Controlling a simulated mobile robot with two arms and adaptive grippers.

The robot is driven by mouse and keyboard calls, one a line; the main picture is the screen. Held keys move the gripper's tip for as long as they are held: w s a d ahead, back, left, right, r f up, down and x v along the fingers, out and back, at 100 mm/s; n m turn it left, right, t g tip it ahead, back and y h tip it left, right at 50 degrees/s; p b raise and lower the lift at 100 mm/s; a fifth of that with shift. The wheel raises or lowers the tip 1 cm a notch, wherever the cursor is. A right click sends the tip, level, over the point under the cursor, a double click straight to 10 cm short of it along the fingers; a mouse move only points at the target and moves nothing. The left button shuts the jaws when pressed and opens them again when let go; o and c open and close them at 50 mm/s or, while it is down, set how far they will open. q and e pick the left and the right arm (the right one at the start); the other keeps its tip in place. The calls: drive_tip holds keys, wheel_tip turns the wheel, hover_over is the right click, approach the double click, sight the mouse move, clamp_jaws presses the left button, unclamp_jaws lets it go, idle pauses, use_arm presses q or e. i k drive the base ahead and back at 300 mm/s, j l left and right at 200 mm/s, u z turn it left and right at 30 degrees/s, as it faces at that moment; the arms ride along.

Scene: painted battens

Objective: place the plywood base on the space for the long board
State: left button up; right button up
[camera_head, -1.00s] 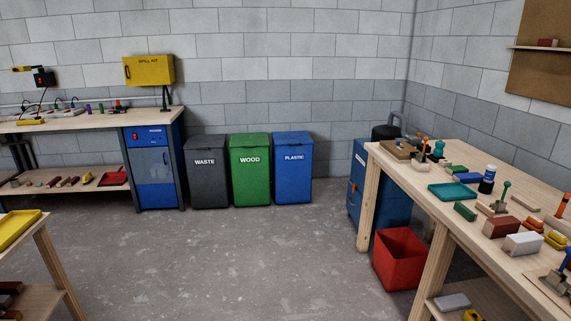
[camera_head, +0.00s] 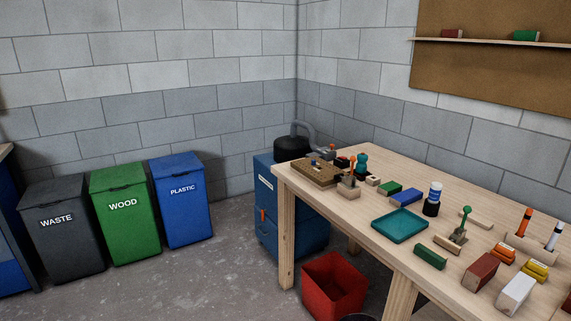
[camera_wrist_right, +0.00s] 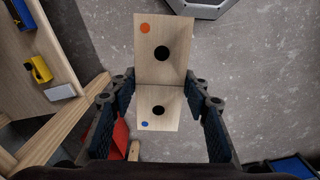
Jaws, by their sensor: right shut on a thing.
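The plywood base (camera_wrist_right: 160,75) shows in the right wrist view as pale wood with two angled faces, each with a dark round hole. One face has an orange dot and the other a blue dot. My right gripper (camera_wrist_right: 163,88) is shut on it, with a finger at either side, above the concrete floor. The head view shows neither gripper nor the plywood base. I cannot make out for certain which spot is the space for the long board. My left gripper is out of view.
The workbench (camera_head: 350,215) at right carries a teal tray (camera_head: 400,226), a brown wooden board (camera_head: 318,173) at its far corner, and several blocks and tools. A red bin (camera_head: 334,287) stands below its near side. Waste, wood and plastic bins stand at left. Floor between them is clear.

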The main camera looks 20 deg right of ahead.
sight(326, 172)
drive_tip(key=i+z, duration=0.2)
drive_tip(key=i, duration=0.35)
drive_tip(key=i+z, duration=0.25)
drive_tip(key=i, duration=0.3)
drive_tip(key=i+j+z, duration=0.2)
drive_tip(key=i, duration=0.35)
